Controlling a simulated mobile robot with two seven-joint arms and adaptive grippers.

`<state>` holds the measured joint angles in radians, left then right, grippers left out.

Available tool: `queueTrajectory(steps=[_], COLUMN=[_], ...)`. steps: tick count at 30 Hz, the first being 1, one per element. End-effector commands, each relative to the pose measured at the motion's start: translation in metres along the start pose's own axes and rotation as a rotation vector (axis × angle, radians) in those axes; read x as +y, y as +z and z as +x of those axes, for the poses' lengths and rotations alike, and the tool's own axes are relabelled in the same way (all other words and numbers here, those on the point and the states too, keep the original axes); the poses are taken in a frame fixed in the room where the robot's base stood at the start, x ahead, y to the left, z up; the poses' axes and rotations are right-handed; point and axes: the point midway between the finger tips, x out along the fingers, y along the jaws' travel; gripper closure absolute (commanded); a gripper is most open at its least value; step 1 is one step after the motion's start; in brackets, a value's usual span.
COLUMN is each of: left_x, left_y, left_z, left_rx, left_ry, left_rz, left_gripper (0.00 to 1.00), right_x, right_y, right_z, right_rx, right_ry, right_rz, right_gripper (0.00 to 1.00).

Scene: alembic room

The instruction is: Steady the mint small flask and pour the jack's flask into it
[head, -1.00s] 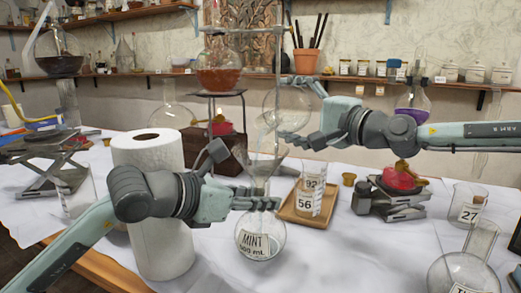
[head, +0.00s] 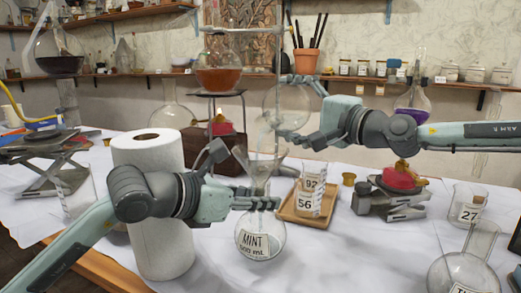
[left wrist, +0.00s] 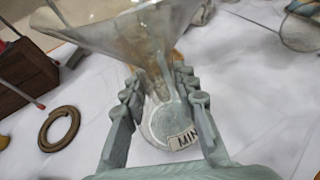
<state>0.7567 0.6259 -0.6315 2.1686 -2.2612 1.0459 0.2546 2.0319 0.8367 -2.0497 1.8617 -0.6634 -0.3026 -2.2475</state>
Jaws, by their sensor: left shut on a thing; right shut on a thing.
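The mint flask (head: 260,241) is round clear glass with a MINT label and stands on the white-covered table. My left gripper (head: 268,203) is shut around its neck; the label also shows in the left wrist view (left wrist: 185,137). A clear funnel (head: 258,172) sits in its mouth, wide above the left fingers (left wrist: 160,95). My right gripper (head: 294,108) is shut on a clear round flask (head: 282,103), held above the funnel. That flask's neck and any liquid in it are hard to make out. No stream is clearly visible.
A paper roll (head: 150,200) stands close beside my left arm. A tray (head: 300,216) with beakers lies right of the mint flask. A jack (head: 392,203) bears a red item (head: 402,178). A flask of brown liquid (head: 220,78) stands on a tripod behind.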

Motion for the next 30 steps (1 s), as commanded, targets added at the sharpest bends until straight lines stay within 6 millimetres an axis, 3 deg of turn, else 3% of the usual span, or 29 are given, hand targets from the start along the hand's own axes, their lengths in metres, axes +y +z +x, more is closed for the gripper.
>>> queueTrajectory(steps=[30], left_x=[0.0000], left_y=[-0.0002], left_z=[0.0000], left_rx=[0.001], left_ry=[0.000], left_rz=[0.000], left_gripper=[1.00], right_x=[-0.0069], right_y=[0.0010], right_z=[-0.0004], right_rx=[0.000], right_ry=[-0.022], right_rz=[-0.047], right_gripper=[0.55])
